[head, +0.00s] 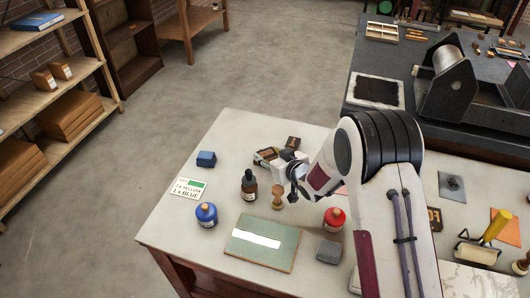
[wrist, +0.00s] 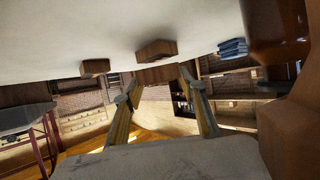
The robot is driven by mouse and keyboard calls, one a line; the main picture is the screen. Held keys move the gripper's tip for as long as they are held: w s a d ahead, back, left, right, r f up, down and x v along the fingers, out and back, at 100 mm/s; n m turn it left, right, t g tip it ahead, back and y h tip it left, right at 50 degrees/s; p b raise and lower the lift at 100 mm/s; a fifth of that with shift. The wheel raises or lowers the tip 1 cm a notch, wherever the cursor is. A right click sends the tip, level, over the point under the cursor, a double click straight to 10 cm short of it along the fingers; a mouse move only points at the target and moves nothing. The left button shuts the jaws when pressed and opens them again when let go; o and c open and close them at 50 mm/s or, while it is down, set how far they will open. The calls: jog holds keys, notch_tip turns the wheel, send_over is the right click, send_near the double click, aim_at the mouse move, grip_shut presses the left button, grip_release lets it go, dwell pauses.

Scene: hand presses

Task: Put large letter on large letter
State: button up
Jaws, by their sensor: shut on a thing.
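My gripper (head: 272,157) is low over the left table, reaching left, its fingers partly hidden by the wrist. In the wrist view its two fingers (wrist: 160,90) close on a brown wooden block (wrist: 160,74), probably a letter block. I cannot read its face. In the head view a dark-faced letter block (head: 293,142) sits just behind the gripper. Another wooden letter block (head: 434,218) lies right of my arm. I cannot tell which blocks are the large letters.
A dark dropper bottle (head: 249,186), a wooden stamp (head: 278,197), blue (head: 206,214) and red (head: 334,219) ink bottles stand in front of the gripper. A blue block (head: 206,159), a card (head: 188,188) and a green board (head: 262,243) lie on the table. The front-left corner is clear.

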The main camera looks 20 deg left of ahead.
aim_at(268, 155)
jog(key=shift+w+a, duration=0.85)
jog(key=shift+a, duration=0.05)
jog(key=shift+w+f, duration=0.1)
jog(key=shift+f, duration=0.5)
jog(key=shift+f, duration=0.15)
jog(key=o, duration=1.1)
jog(key=shift+v, duration=6.05)
